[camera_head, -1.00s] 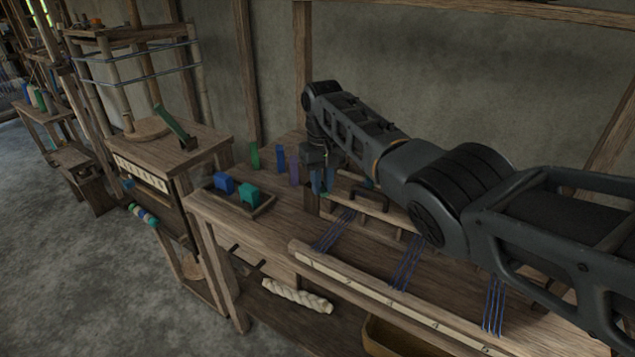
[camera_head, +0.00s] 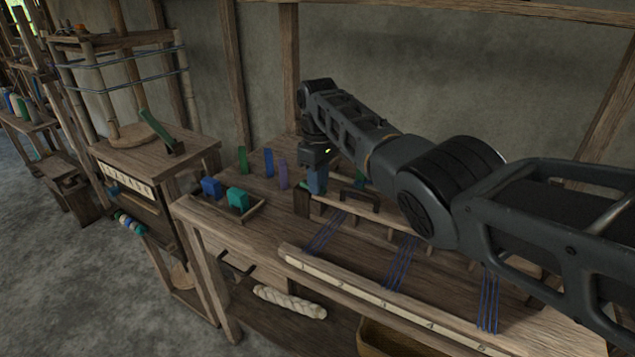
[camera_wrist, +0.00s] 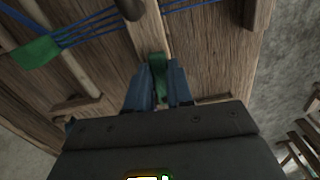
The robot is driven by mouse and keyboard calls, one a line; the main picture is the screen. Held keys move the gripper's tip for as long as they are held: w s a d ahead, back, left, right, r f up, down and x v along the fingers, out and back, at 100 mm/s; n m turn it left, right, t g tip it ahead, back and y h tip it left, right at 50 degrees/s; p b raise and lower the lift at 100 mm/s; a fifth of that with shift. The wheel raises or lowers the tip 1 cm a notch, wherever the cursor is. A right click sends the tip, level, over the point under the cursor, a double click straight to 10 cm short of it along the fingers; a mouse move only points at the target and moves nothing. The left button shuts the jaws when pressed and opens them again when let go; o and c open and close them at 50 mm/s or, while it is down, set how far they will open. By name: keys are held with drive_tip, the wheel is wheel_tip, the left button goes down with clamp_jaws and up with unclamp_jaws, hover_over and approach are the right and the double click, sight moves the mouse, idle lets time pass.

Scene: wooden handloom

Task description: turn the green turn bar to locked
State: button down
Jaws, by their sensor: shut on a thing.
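The green turn bar (camera_wrist: 158,66) shows in the wrist view as a short green piece on a wooden beam. My gripper (camera_wrist: 159,72) has its two blue fingers on either side of it, shut on it. The bar's lower part is hidden by the fingers and the gripper body, so its exact angle is hard to tell. In the head view my gripper (camera_head: 317,184) points down at the back of the loom table, and the bar is mostly hidden there.
Blue threads (camera_head: 402,262) cross the loom. Upright colored blocks (camera_head: 269,162) stand to the left, near a tray (camera_head: 254,212) with a blue and a teal block. A green lever (camera_head: 160,129) is on the left table.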

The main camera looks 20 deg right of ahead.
drive_tip(key=shift+r, duration=0.1)
drive_tip(key=c, duration=1)
unclamp_jaws()
drive_tip(key=shift+r, duration=3.85)
